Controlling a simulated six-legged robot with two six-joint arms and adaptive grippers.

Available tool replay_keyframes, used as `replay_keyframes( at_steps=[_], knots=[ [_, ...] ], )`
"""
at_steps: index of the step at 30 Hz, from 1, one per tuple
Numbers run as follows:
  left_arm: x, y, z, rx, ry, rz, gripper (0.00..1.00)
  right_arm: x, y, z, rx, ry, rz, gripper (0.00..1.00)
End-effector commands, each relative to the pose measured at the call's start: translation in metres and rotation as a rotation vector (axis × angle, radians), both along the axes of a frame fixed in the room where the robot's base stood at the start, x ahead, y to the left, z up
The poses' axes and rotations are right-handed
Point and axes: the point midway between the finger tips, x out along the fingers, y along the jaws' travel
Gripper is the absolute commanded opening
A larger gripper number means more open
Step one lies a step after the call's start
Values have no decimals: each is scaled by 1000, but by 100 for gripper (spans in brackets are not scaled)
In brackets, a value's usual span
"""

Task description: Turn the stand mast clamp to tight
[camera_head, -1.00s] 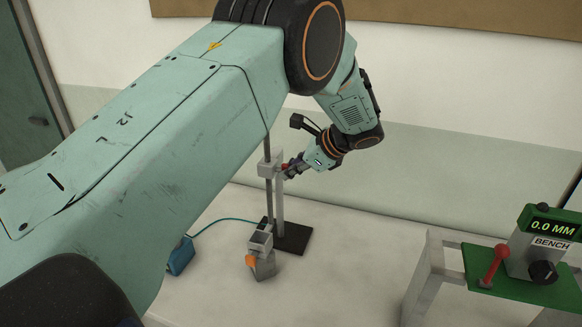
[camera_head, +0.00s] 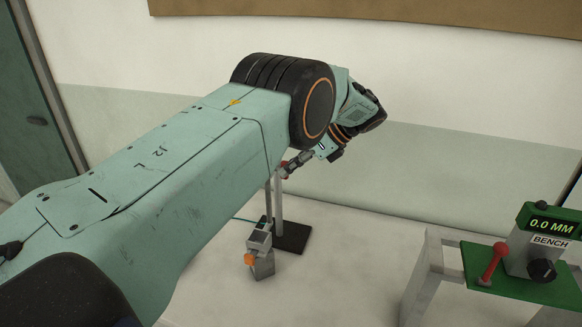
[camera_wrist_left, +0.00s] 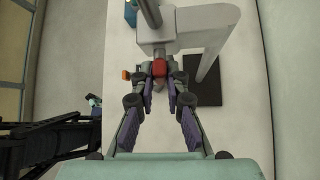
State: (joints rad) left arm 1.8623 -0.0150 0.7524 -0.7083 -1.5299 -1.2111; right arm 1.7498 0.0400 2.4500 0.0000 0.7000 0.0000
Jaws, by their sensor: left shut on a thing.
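The stand has upright metal posts (camera_head: 279,205) rising from a black base plate (camera_head: 293,238). Its clamp has a red knob, which shows at the gripper tips in the head view (camera_head: 284,175) and in the left wrist view (camera_wrist_left: 159,68). The pale grey clamp body (camera_wrist_left: 187,24) is just beyond the knob in the wrist view; in the head view my arm hides most of it. My left gripper (camera_head: 291,168) is shut on the red knob, with its two fingers (camera_wrist_left: 160,76) on either side of it.
A small grey device with an orange knob (camera_head: 250,259) stands in front of the base. At right is a bench frame with a green top (camera_head: 512,286), a red lever (camera_head: 493,263) and a display (camera_head: 552,226). The pale wall (camera_head: 450,165) is close behind the stand.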

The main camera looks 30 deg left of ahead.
Motion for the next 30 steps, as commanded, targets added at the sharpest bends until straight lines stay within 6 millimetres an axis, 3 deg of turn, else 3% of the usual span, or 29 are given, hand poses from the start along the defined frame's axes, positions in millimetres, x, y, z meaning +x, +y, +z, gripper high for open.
replay_keyframes(
  at_steps=[11, 12, 19, 30],
  knots=[
    [-3, 0, -4, -4, 15, 3, 0, 0, 0, 0, 0, 0, 0, 52],
    [-3, 1, -5, -4, 15, 3, 16, 0, 0, 0, 0, 0, 0, 52],
    [-2, 0, -3, -3, 9, 2, 35, 0, 0, 0, 0, 0, 0, 52],
    [1, -3, 2, -1, 4, 0, 36, 0, 0, 0, 0, 0, 0, 52]
  ],
)
